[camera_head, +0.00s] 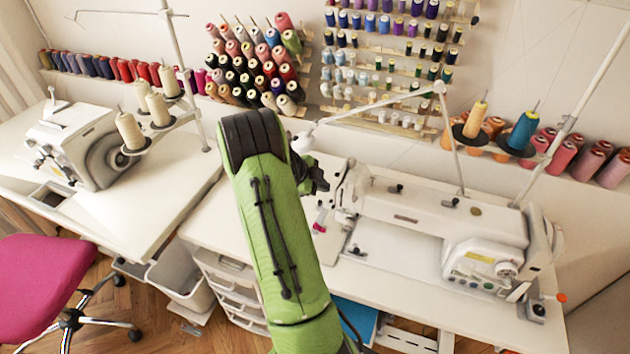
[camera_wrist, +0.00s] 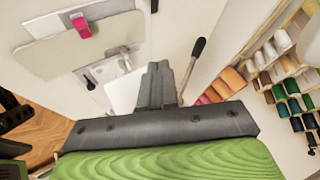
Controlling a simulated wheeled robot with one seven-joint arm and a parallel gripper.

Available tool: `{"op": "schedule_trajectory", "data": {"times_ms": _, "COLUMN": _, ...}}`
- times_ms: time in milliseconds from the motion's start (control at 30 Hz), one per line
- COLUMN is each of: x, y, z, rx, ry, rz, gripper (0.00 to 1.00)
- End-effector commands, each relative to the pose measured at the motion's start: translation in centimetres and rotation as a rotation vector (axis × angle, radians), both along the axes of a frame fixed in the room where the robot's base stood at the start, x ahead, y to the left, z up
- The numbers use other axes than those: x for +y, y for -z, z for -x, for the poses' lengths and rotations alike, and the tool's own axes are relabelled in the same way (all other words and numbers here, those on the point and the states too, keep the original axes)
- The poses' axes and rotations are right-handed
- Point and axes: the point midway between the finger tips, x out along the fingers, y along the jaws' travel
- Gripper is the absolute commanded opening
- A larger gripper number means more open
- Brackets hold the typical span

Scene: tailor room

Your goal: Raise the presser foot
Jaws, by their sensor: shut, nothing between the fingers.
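The white sewing machine (camera_head: 430,220) stands on the white table right of my arm. Its needle end (camera_head: 347,195) is beside my gripper (camera_head: 318,180), which is partly hidden by my green arm. In the wrist view, my gripper (camera_wrist: 157,75) is shut and empty, with its grey fingers together. A thin metal lever with a dark grip (camera_wrist: 198,48) stands just right of the fingers, apart from them in the picture. I cannot tell how near it is in depth. The presser foot cannot be made out clearly in either view.
A pink item (camera_wrist: 80,25) sits on a pale plate left of the fingers. Thread stand poles (camera_head: 455,145) rise behind the machine. A second machine (camera_head: 85,145) stands left. Spool racks (camera_head: 255,65) line the wall. A pink chair (camera_head: 40,285) is at the lower left.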

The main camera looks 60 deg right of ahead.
Motion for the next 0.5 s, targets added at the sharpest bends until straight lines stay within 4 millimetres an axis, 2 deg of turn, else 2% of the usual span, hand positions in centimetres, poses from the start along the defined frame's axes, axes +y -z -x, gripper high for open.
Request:
{"op": "schedule_trajectory", "data": {"times_ms": 33, "x": -0.6, "y": 1.1, "z": 0.5, "rx": 0.002, "ry": 0.003, "rz": -0.003, "gripper": 0.0}}
{"op": "schedule_trajectory", "data": {"times_ms": 167, "x": -2.2, "y": 3.2, "z": 1.4, "rx": 0.001, "ry": 0.002, "rz": -0.002, "gripper": 0.0}}
{"op": "schedule_trajectory", "data": {"times_ms": 300, "x": -4.6, "y": 2.4, "z": 0.8, "rx": -0.003, "ry": 0.0, "rz": 0.001, "gripper": 0.0}}
{"op": "schedule_trajectory", "data": {"times_ms": 500, "x": -5.9, "y": 2.1, "z": 0.6, "rx": -0.001, "ry": 0.0, "rz": 0.0, "gripper": 0.0}}
